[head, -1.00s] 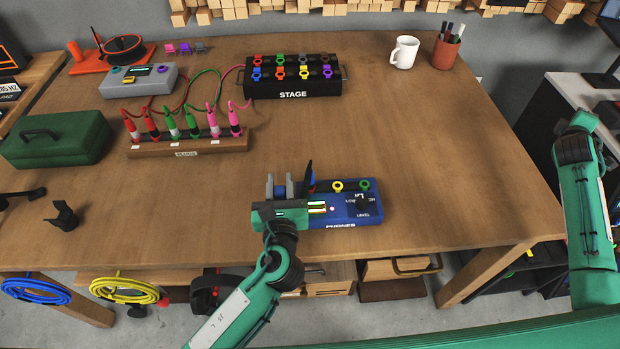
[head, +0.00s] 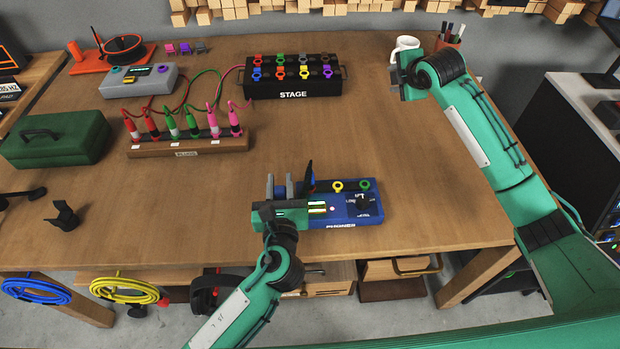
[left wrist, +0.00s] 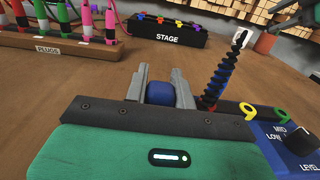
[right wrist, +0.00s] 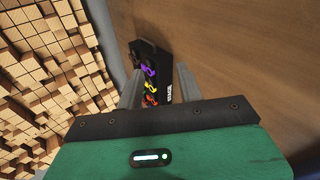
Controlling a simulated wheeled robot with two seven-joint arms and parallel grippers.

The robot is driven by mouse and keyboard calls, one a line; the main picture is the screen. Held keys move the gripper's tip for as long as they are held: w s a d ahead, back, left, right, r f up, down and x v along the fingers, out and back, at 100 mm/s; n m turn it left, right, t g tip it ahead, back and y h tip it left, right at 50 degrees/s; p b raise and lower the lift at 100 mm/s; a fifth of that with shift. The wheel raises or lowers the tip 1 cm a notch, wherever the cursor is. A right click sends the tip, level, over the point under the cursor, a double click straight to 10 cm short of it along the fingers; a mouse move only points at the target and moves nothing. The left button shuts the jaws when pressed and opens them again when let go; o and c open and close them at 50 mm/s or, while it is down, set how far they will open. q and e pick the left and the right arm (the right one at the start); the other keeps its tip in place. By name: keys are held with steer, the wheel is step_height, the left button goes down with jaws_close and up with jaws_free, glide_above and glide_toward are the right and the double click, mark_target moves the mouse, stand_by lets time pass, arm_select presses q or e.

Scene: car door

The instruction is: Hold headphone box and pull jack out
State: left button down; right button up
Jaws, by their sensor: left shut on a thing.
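The blue headphone box (head: 348,208), labelled PHONES, lies near the table's front edge with a yellow ring, a green ring and a knob on top. My left gripper (head: 280,187) is shut on the box's left part; in the left wrist view a blue piece (left wrist: 161,93) sits between its fingers. A black ribbed jack (left wrist: 221,82) stands upright and slightly tilted just right of those fingers, with a red band at its base; it also shows in the head view (head: 309,176). My right gripper (head: 396,76) is open and empty, raised near the white mug.
The black STAGE box (head: 292,88) with coloured rings stands at the back. A PLUGS rack (head: 188,147) with several coloured plugs and a green case (head: 55,138) are on the left. A white mug (head: 405,45) and a pen cup (head: 447,45) stand back right. The table's middle is clear.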

steer(key=s+a+r+n+g+y, duration=0.1)
steer(key=s+a+n+g, duration=0.1)
steer(key=a, duration=0.4)
steer(key=s+a+r+n+g+y, duration=0.1)
steer(key=s+a+n, duration=0.2)
steer(key=a, duration=0.4)
steer(key=n+g+h, duration=0.4)
steer(key=n+g, duration=0.3)
steer(key=n, duration=0.4)
glide_above(310, 171)
steer(key=shift+w+f, duration=0.1)
steer(key=shift+f, duration=0.8)
steer(key=shift+d, duration=0.1)
steer(key=shift+f, duration=0.1)
steer(key=shift+f, duration=4.45)
